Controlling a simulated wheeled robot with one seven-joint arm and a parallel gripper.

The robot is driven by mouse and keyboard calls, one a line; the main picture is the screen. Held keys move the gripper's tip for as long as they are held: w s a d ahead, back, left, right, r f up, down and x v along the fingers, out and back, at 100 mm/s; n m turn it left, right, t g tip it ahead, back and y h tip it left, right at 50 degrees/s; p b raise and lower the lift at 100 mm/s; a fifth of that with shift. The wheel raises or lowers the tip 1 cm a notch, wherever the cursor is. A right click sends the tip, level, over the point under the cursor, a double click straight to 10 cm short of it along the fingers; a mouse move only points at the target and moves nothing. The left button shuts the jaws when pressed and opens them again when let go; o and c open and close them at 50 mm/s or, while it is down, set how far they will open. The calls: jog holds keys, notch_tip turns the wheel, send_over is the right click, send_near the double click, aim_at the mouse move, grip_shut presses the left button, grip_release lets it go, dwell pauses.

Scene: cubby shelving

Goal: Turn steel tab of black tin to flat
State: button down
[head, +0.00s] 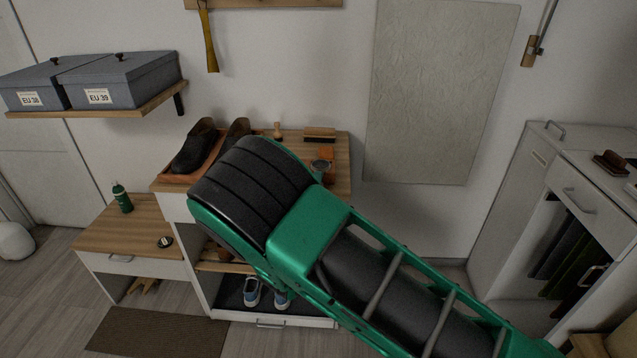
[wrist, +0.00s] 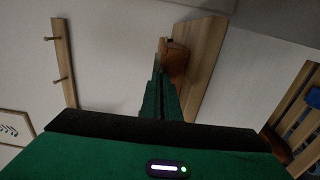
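A small dark round tin (head: 165,242) with a pale patch on it lies on the low wooden bench top; it looks like the black tin, but its tab is too small to make out. Another small round dark item (head: 320,165) sits on the higher wooden top, right beside my arm and partly covered by it. My gripper (wrist: 160,80) shows in the wrist view with its green fingers together and nothing visible between them. It points toward a wooden board with a brown object, and no tin shows there. The head view does not show my fingertips.
A green bottle (head: 122,197) stands on the low bench. Dark shoes in a tray (head: 178,178), a brush (head: 319,134) and an orange box (head: 327,153) are on the higher top. In the wrist view, a brown object (wrist: 176,60) rests on a wooden board (wrist: 207,65) beyond the fingers.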

jog(key=shift+s+a+f, duration=0.1)
jog(key=shift+a+f, duration=0.05)
jog(key=c, duration=2)
grip_release()
jog(key=s, duration=1)
jog(key=shift+s+a, duration=0.15)
jog(key=shift+s, duration=0.15)
